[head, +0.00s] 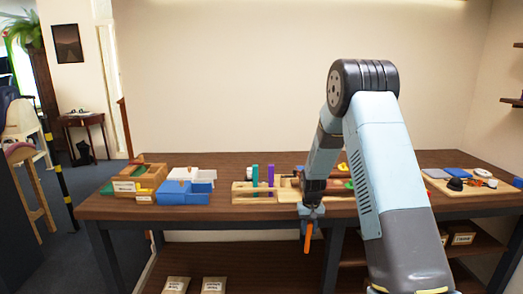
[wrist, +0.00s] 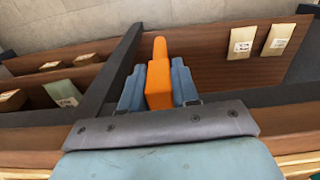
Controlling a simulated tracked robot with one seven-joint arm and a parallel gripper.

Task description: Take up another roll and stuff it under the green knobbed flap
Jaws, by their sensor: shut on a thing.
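My gripper (head: 309,222) is shut on an orange piece (head: 308,238), which hangs down in front of the table's front edge. In the wrist view the orange piece (wrist: 158,82) sits between both fingers of my gripper (wrist: 158,88), a broad block with a narrower rounded tip. I cannot tell whether it is a roll. A teal upright piece (head: 255,178) and a purple one (head: 270,178) stand in a wooden rack (head: 246,196) on the table. A small green thing (head: 348,185) shows beside my arm; I cannot make out a knobbed flap, and my arm hides part of that area.
Blue bins (head: 184,197), a white tray (head: 193,174) and wooden boxes (head: 150,176) stand on the table's left. A board with small items (head: 456,184) lies at the right. Labelled packets (head: 214,285) lie on the lower shelf. Bare tabletop (head: 215,160) runs along the back.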

